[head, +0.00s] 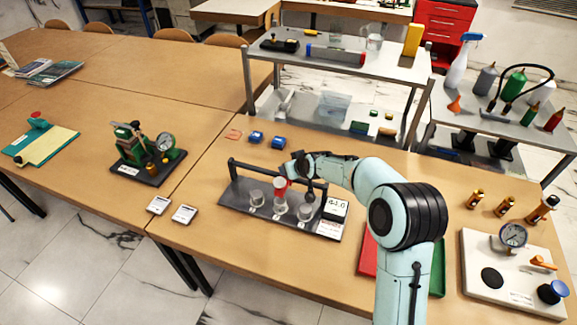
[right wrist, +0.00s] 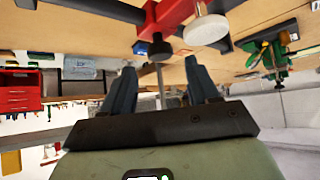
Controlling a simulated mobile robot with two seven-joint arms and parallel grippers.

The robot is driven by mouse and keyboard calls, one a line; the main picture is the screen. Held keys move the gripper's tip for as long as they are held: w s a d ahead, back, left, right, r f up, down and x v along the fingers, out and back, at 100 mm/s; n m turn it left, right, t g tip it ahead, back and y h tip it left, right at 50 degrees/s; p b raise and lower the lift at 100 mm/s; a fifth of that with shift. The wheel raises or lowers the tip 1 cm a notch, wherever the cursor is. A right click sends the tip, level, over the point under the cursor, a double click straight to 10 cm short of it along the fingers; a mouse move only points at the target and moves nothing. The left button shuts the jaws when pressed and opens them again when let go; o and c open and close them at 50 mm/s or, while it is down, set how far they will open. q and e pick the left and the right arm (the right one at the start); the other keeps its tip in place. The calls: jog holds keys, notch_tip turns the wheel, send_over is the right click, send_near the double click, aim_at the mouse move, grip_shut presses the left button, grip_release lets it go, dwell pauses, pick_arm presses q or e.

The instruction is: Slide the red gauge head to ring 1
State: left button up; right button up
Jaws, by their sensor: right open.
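The gauge rig has a dark base (head: 235,194) with a black rail (head: 250,168) along its back. The red gauge head (head: 281,184) sits on the rail, above the middle of three pale round pieces. The left piece (head: 256,197), middle piece (head: 280,206) and right piece (head: 305,211) stand in a row with small labels too small to read. My right gripper (head: 297,168) is at the rail, close beside the red head. In the right wrist view the red head (right wrist: 168,14) is just beyond the open fingers (right wrist: 162,78), with a thin grey rod between them. My left gripper is out of view.
A white display (head: 337,208) reading about 44.0 stands at the rig's right end. Red and green trays (head: 367,258) lie to the right, partly behind my arm. Two blue items (head: 278,142) lie behind the rig; two small white devices (head: 183,213) lie left.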

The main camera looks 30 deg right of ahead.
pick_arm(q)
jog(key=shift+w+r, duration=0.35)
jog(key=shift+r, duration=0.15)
pick_arm(e)
jog(key=shift+x, duration=2.2)
jog(key=shift+c, duration=0.2)
